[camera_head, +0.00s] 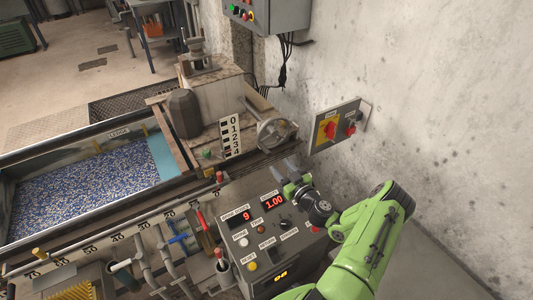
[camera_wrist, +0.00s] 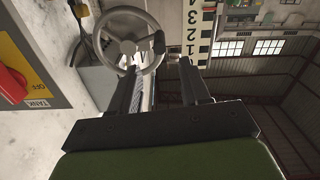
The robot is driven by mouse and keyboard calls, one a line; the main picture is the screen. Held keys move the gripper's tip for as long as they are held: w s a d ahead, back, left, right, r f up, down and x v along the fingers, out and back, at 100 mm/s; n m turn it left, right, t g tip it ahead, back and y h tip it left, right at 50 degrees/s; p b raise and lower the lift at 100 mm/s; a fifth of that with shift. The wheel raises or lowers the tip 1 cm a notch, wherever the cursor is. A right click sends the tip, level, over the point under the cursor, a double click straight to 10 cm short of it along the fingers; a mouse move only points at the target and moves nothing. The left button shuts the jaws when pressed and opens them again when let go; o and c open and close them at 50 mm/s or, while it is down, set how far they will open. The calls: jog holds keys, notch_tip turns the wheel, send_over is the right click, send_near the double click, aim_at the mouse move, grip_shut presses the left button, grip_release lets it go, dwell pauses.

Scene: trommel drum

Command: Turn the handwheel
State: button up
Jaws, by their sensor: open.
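The handwheel (camera_head: 276,134) is a grey metal wheel mounted beside the wooden-framed housing, near the wall. In the wrist view the handwheel (camera_wrist: 128,44) shows its rim, spokes and a dark knob (camera_wrist: 159,43) on the right side of the rim. My gripper (camera_head: 285,170) is at the end of my green arm, below and slightly right of the handwheel in the head view. In the wrist view my gripper (camera_wrist: 160,72) has its two dark fingers spread apart. The left finger reaches up close to the wheel's lower rim; I cannot tell whether it touches. Nothing is between the fingers.
A control console (camera_head: 268,245) with red displays lies below my gripper. A number scale (camera_head: 231,136) stands left of the wheel. A tank (camera_head: 85,190) of blue-white granules lies left.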

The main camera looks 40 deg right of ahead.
aim_at(267, 149)
jog(key=w, duration=0.3)
jog(key=w+b, duration=0.1)
jog(key=w, duration=0.6)
jog(key=shift+w+d+b, duration=0.15)
jog(key=shift+d+b, duration=0.15)
grip_shut()
